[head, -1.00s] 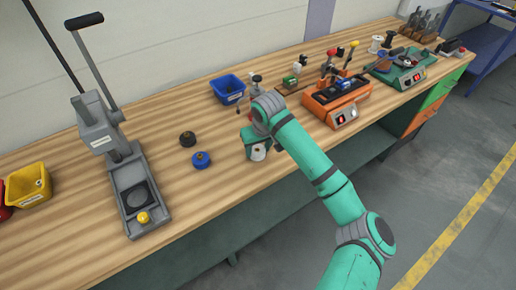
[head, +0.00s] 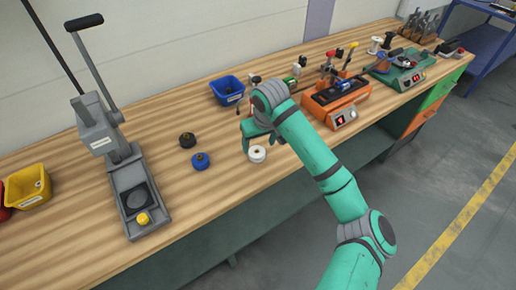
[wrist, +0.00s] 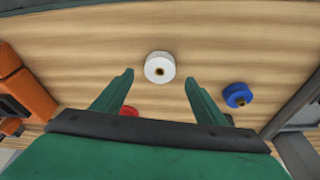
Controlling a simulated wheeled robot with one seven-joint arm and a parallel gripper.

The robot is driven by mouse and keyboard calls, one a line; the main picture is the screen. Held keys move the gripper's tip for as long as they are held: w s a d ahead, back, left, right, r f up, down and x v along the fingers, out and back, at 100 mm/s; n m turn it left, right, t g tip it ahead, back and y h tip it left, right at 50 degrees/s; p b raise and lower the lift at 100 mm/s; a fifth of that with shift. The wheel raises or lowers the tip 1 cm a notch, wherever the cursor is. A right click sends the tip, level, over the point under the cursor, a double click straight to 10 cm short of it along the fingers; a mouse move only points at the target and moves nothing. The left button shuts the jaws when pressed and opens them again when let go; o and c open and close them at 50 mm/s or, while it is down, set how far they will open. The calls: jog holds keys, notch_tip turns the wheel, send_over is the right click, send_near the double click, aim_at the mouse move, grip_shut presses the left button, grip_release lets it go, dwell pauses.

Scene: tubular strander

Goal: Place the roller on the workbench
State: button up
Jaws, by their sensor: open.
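The white roller (head: 257,154) stands on the wooden workbench (head: 225,185) near its front edge. In the wrist view the roller (wrist: 160,68) is a white disc with a small brass-coloured centre, just beyond and between the fingertips. My gripper (wrist: 160,78) is open, with its two green fingers apart and not touching the roller. In the head view my gripper (head: 259,140) is above and behind the roller, partly hidden by my wrist.
A blue roller (head: 201,161) and a black one (head: 188,140) stand to the left. A grey lever press (head: 140,200) is further left. A blue bin (head: 228,90) is behind, and an orange machine (head: 337,103) is to the right. The front of the bench is clear.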

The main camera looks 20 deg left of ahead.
jog(key=v, duration=0.7)
jog(key=shift+f, duration=0.1)
